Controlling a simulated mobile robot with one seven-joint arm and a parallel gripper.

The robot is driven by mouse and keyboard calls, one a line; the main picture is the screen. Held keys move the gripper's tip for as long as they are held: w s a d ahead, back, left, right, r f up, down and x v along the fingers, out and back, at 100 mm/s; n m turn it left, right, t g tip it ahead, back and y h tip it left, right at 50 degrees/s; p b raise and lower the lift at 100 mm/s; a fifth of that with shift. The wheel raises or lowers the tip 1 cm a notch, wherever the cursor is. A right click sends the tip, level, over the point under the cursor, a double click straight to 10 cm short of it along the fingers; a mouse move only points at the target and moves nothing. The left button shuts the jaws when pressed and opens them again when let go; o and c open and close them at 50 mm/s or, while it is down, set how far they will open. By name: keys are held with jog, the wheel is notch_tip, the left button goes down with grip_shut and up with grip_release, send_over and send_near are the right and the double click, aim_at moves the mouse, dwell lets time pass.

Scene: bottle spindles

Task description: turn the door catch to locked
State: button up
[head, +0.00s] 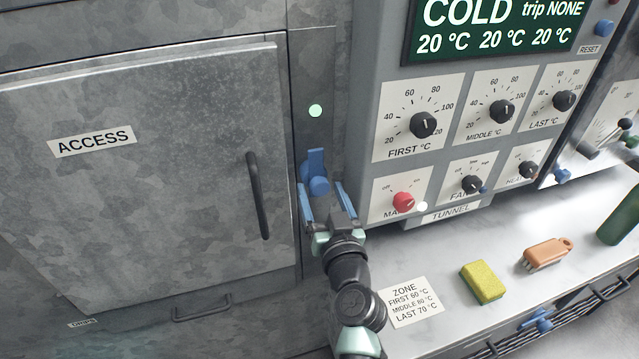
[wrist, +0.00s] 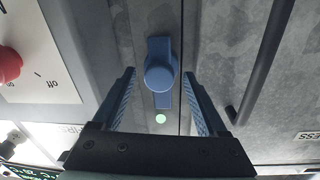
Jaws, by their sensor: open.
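The door catch (head: 316,160) is blue, with a round knob on a flat bar. It sits on the frame strip just right of the grey ACCESS door (head: 160,190). Its bar stands upright, along the door's edge and not across the seam. In the wrist view the catch (wrist: 160,73) is between my fingers, straight ahead. My gripper (head: 320,187) is open, with a finger on either side of the knob; it also shows in the wrist view (wrist: 159,76). Gaps show between the fingers and knob in the wrist view. I cannot tell whether the tips reach past the knob's face.
A green light (head: 315,111) glows above the catch. A black door handle (head: 258,195) is to the left. A control panel (head: 390,150) with dials and a red knob (head: 403,202) stands close right. A yellow sponge (head: 483,283) and a brush (head: 547,254) lie on the counter.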

jog(key=shift+x, duration=1)
jog(key=shift+c, duration=0.3)
jog(key=c, duration=1)
jog(key=shift+d, duration=0.15)
grip_shut()
